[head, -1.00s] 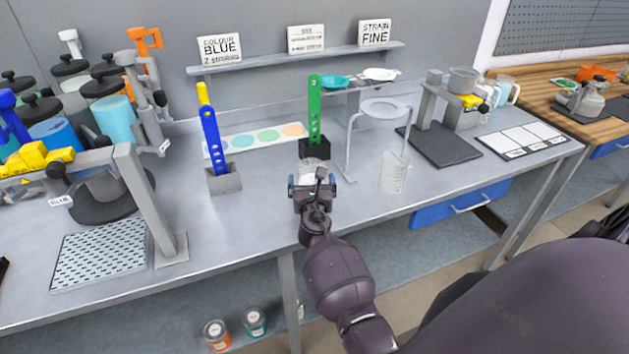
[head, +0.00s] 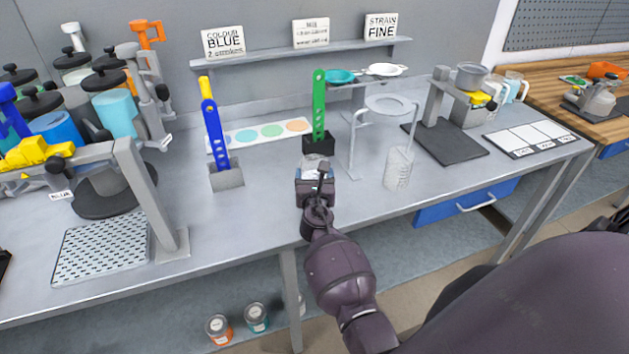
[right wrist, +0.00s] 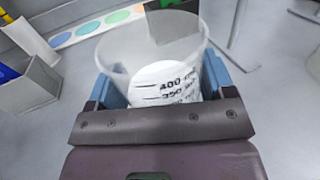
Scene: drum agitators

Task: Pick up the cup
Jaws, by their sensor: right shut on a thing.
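The cup (right wrist: 152,48) is clear, with black measuring marks up to 400. It stands upright in the right wrist view between the blue finger pads of my right gripper (right wrist: 163,85). In the head view the cup (head: 312,161) shows only in part, just beyond my right gripper (head: 316,178), which hides the rest. The right gripper is shut on the cup, low over the bench near its front edge. Whether the cup still touches the bench is hard to tell. My left gripper is not in view.
A second clear measuring cup (head: 398,168) stands right, by the ring stand (head: 387,106). Behind are a green stick (head: 318,105) in a black holder and a blue stick (head: 214,135) in a grey holder. A perforated tray (head: 100,249) lies left. Bench between is clear.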

